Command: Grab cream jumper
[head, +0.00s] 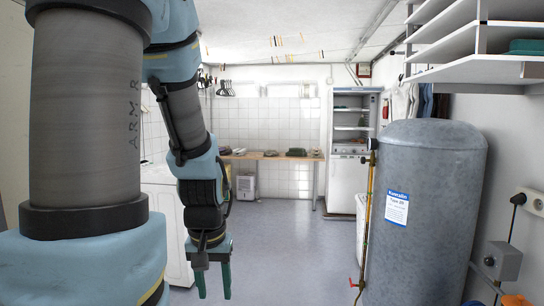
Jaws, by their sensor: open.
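My gripper (213,281) hangs at the end of my arm in the left-centre of the head view. It points down, its two green fingers apart and empty, in front of a white appliance. I cannot make out a cream jumper for certain. Small folded items (297,152) lie on the far table (262,157), too small to identify. Pale garments (402,103) hang by the right wall behind the tank, partly hidden; I cannot tell what they are.
A large grey tank (425,215) stands at the right with pipes on its left side. White shelves (478,72) stick out above it. A tall white open cabinet (352,135) stands at the back. A white appliance (172,225) is at the left. The central floor (290,240) is clear.

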